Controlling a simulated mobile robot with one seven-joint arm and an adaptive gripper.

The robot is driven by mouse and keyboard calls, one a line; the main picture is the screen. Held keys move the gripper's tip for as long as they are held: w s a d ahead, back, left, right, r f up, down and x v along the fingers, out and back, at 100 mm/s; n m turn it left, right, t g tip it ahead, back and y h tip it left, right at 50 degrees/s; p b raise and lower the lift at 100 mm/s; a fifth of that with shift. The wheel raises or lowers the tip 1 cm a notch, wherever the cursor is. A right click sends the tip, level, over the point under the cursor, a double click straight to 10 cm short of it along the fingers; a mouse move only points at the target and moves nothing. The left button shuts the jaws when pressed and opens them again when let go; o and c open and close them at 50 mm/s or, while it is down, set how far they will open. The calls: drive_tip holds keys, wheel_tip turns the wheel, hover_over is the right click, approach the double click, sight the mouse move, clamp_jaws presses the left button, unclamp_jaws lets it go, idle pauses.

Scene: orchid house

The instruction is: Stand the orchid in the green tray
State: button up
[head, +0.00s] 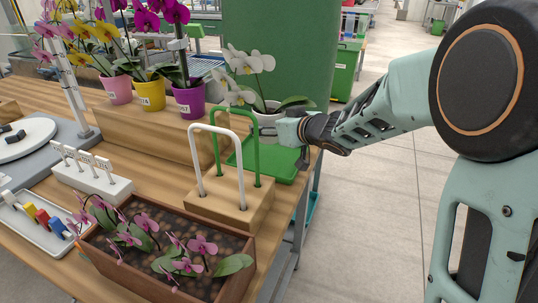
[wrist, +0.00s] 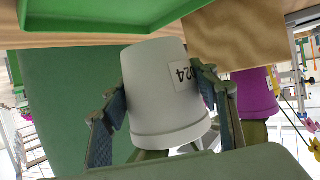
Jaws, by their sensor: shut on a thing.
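The white orchid (head: 249,64) stands upright in a pale pot (head: 268,114). My gripper (head: 289,129) is shut on this pot. In the wrist view the pot (wrist: 160,95) appears upside down, with a label ending in "24", between the two fingers of my gripper (wrist: 167,98). The green tray (head: 280,167) lies on the bench's right side, lower in the head view than the pot. Part of the tray (wrist: 110,30) shows at the top left of the wrist view, apart from the pot. The pot seems held above the bench; its exact height is unclear.
A wooden block with white and green hoops (head: 232,207) stands close to the tray's front left. A wooden step (head: 160,130) bears pink, yellow and purple (head: 190,100) pots. A planter of pink orchids (head: 170,255) is in front. Open floor lies right.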

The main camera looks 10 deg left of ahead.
wheel_tip(320, 180, down, 7)
drive_tip(key=b, duration=0.2)
drive_tip(key=shift+r+b, duration=0.2)
drive_tip(key=shift+b, duration=0.15)
drive_tip(key=shift+f, duration=0.15)
drive_tip(key=o, duration=1.5)
drive_tip(key=shift+r, duration=0.2)
drive_tip(key=p+v, duration=0.3)
drive_tip(key=v, duration=0.7)
drive_tip(key=shift+s+d+r, duration=0.15)
drive_tip(key=shift+s+d, duration=0.1)
drive_tip(key=shift+d, duration=0.05)
drive_tip(key=shift+s+d+r, duration=0.1)
drive_tip(key=shift+s+d, duration=0.3)
